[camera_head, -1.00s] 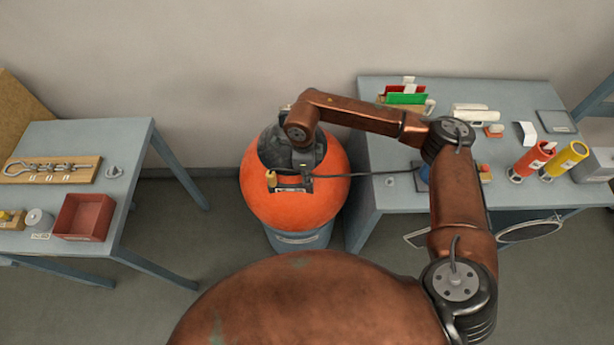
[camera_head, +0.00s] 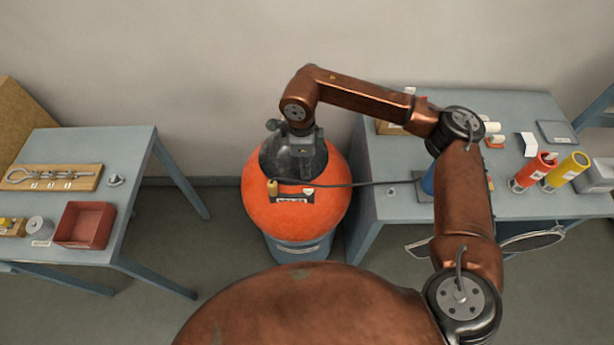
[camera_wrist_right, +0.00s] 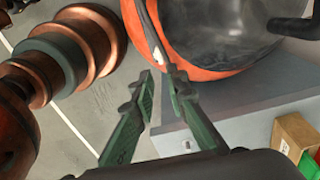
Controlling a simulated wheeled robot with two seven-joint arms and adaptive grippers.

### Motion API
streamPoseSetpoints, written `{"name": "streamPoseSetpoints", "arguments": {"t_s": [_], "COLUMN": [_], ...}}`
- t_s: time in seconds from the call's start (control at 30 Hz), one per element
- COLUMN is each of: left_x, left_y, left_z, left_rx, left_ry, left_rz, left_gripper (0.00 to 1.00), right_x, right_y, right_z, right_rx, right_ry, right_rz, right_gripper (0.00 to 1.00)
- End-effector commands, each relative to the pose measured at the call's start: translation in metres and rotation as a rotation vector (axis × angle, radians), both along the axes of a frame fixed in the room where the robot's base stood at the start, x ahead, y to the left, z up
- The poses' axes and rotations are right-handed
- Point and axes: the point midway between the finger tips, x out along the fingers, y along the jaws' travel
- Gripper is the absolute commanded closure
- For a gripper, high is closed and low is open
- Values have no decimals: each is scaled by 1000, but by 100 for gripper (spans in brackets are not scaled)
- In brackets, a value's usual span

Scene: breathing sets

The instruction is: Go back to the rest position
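My right arm reaches over from the right in the head view, its forearm running left above the orange ball-shaped object (camera_head: 298,215) with a dark opening. My right gripper (camera_head: 303,155) points down over the dark part, and its fingertips are hard to make out there. The orange rim (camera_wrist_right: 205,74) and grey inside of the ball lie beyond the tips; contact cannot be told. My left gripper is not in view.
The ball stands on a blue-grey stand (camera_head: 298,249). A dark cable (camera_head: 350,184) runs from it to the right table (camera_head: 392,207), which holds red and yellow cylinders. The left table (camera_head: 130,148) holds a red bin (camera_head: 82,226). Floor shows between the tables.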

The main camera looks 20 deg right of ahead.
Motion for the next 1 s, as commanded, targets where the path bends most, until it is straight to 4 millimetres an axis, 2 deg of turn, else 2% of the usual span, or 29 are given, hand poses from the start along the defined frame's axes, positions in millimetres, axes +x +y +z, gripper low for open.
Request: {"name": "streamPoseSetpoints", "arguments": {"t_s": [0.2,0.77,0.87,1.0], "left_x": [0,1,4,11], "left_y": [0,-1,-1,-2], "left_z": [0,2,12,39], "left_rx": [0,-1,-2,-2], "left_ry": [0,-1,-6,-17], "left_rz": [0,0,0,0], "left_gripper": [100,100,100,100], "right_x": [0,0,0,-2], "right_y": [0,1,1,1], "right_z": [14,16,29,61], "right_rx": [-1,0,0,0], "right_ry": [1,0,-4,-16], "right_rz": [0,0,0,1], "right_gripper": [86,86,86,86]}}
